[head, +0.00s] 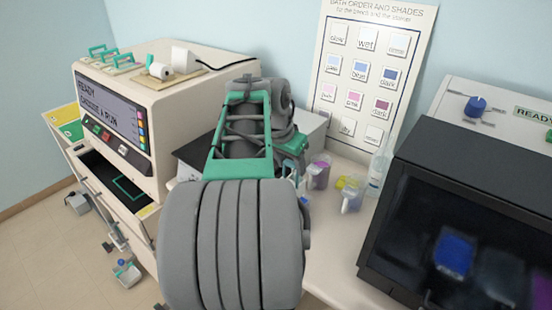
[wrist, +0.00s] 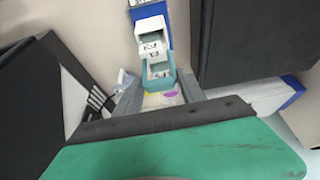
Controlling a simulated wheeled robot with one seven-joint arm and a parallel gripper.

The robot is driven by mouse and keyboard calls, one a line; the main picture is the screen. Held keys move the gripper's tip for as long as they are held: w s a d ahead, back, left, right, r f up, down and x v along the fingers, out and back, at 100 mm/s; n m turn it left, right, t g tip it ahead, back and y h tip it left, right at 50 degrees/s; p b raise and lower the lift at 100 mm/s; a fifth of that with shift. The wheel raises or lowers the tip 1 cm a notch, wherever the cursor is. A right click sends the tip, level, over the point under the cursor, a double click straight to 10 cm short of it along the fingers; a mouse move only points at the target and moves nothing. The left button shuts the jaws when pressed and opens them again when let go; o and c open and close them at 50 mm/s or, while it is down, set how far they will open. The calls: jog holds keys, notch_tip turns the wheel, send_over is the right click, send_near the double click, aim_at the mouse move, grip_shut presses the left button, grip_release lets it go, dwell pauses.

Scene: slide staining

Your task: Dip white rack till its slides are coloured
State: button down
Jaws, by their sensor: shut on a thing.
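In the wrist view, my gripper (wrist: 160,82) is shut, its two grey fingers reaching away from the green palm. The white rack (wrist: 152,30) is at the fingertips, with white labelled slide ends (wrist: 153,47) showing. A pale teal part (wrist: 159,76) lies just below these ends; I cannot tell whether it is part of the rack or a bath around it. Yellow and magenta patches show between the fingers. The lower slides are hidden, so I cannot tell their colour. In the head view my arm hides the gripper and the rack.
A stainer (head: 170,100) with a screen stands left. Pink (head: 318,171) and yellow-and-purple (head: 351,194) jars and a clear bottle (head: 379,172) stand right of my arm. A shade chart (head: 366,75) leans on the wall. A dark-fronted box (head: 470,190) stands right.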

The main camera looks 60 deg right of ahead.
jog(key=shift+w, duration=0.1)
jog(key=shift+s+f+b, duration=0.2)
jog(key=shift+f+b, duration=0.25)
jog(key=shift+f, duration=0.05)
notch_tip(320, 180, down, 8)
jog(key=b, duration=0.6)
jog(key=shift+f+b, duration=0.15)
jog(key=shift+b, duration=0.25)
dwell(5.7)
